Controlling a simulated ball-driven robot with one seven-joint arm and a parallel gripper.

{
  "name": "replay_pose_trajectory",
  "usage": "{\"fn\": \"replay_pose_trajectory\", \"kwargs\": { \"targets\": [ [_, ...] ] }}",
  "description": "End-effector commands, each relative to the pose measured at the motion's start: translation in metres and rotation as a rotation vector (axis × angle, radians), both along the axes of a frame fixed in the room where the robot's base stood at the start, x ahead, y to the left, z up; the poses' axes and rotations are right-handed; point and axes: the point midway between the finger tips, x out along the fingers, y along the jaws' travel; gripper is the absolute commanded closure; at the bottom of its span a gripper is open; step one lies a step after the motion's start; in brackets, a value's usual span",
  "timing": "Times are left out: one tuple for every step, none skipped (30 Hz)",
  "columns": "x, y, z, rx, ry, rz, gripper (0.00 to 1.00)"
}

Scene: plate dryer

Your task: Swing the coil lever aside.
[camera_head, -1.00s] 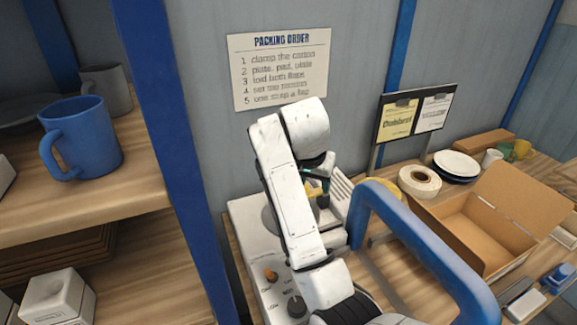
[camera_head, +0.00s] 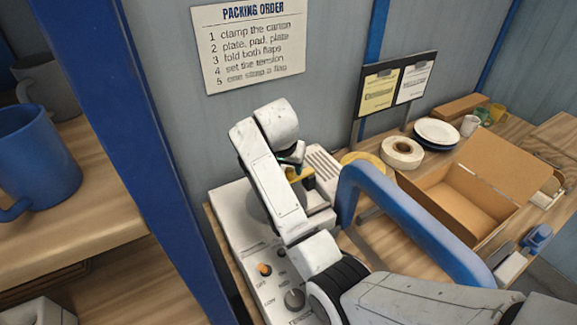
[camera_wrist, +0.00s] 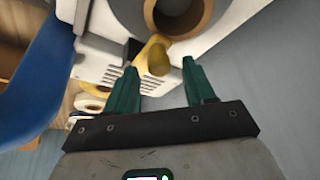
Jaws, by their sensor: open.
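The yellow coil lever (camera_wrist: 152,54) shows in the wrist view on the white machine (camera_wrist: 105,45), beside a round part with a brown, hollow core (camera_wrist: 205,12). My gripper (camera_wrist: 159,66) has two green fingers spread apart, with the lever lying in the picture between and just beyond their tips. I see no clear contact. In the head view the lever (camera_head: 299,174) is a small yellow patch, largely hidden by my white arm, and my gripper (camera_head: 293,158) is mostly hidden too.
A blue arched bar (camera_head: 400,215) stands close to the right of my arm. A blue post (camera_head: 135,150) and a shelf with a blue mug (camera_head: 38,160) are at the left. An open carton (camera_head: 465,200) and a tape roll (camera_head: 402,152) lie on the bench.

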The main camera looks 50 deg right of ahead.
Motion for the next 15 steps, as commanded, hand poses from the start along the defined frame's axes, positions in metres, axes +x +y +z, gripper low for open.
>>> {"fn": "replay_pose_trajectory", "kwargs": {
  "targets": [
    [0.001,-0.002,-0.005,0.000,0.002,0.000,0.46],
    [0.001,-0.003,-0.008,0.000,0.002,-0.001,0.46],
    [0.002,-0.004,-0.011,0.000,0.002,-0.001,0.46],
    [0.002,-0.005,-0.012,0.000,0.002,-0.001,0.46],
    [0.002,-0.005,-0.014,0.000,0.001,0.000,0.46],
    [0.003,-0.006,-0.015,0.000,0.001,0.000,0.46],
    [0.003,-0.006,-0.016,0.000,0.001,0.000,0.46],
    [0.003,-0.006,-0.017,0.000,0.000,0.000,0.46],
    [0.003,-0.006,-0.017,0.000,0.000,0.000,0.46],
    [0.003,-0.006,-0.017,0.000,0.000,0.000,0.46],
    [0.003,-0.006,-0.017,0.000,0.000,0.000,0.46],
    [0.003,-0.006,-0.017,0.000,0.000,0.000,0.46],
    [0.003,-0.006,-0.017,0.000,0.000,0.000,0.46],
    [0.003,-0.006,-0.017,0.000,0.000,0.000,0.46],
    [0.003,-0.006,-0.017,0.000,0.000,0.000,0.46]
  ]
}}
